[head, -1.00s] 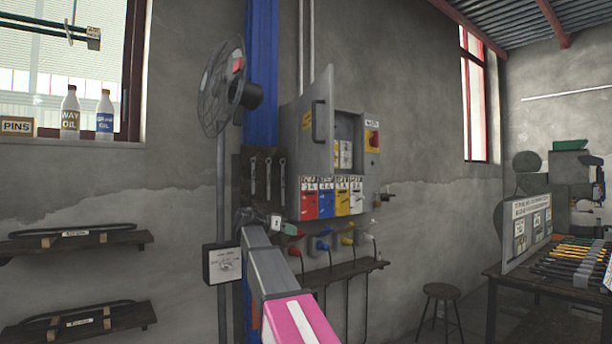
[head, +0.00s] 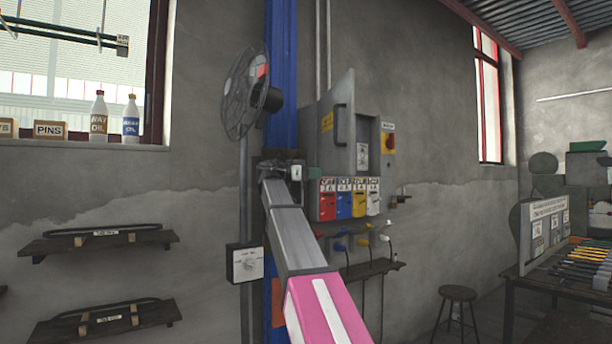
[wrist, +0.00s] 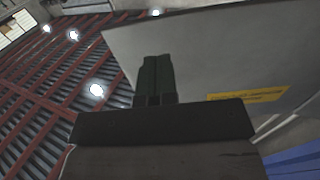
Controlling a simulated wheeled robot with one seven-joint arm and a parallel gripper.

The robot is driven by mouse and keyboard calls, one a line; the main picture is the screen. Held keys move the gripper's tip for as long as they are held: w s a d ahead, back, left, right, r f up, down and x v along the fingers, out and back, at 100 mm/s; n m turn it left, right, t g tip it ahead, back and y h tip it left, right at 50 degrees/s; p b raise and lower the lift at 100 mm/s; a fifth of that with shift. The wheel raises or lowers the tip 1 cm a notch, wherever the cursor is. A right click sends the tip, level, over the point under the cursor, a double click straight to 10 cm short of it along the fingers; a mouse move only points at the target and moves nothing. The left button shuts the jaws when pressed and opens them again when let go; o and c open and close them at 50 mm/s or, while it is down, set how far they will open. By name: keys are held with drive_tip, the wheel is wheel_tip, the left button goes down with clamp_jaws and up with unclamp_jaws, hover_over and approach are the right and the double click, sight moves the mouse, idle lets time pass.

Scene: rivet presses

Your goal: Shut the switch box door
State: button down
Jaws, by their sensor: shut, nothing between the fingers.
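The switch box (head: 387,165) is a grey wall box with a red-and-yellow switch on its right side. Its grey door (head: 336,135), with a dark handle and a yellow label, is partly open. It stands out from the box, and a strip of the interior shows to its right. My gripper (head: 283,165) is to the left of the door, partly hidden by my arm. In the wrist view my gripper (wrist: 157,75) has both dark fingers together and empty, in front of the door's outer face (wrist: 220,60). I cannot tell whether they touch it.
Below the box are coloured labelled covers (head: 343,203) and a shelf (head: 370,270) with hanging plugs. A wall fan (head: 245,90) and blue column (head: 281,60) stand left of the box. A stool (head: 457,295) and a tool table (head: 540,290) are at the right.

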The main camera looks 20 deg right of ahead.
sight(342, 174)
drive_tip(key=d, duration=0.7)
drive_tip(key=shift+s+d, duration=0.1)
drive_tip(key=shift+d, duration=0.25)
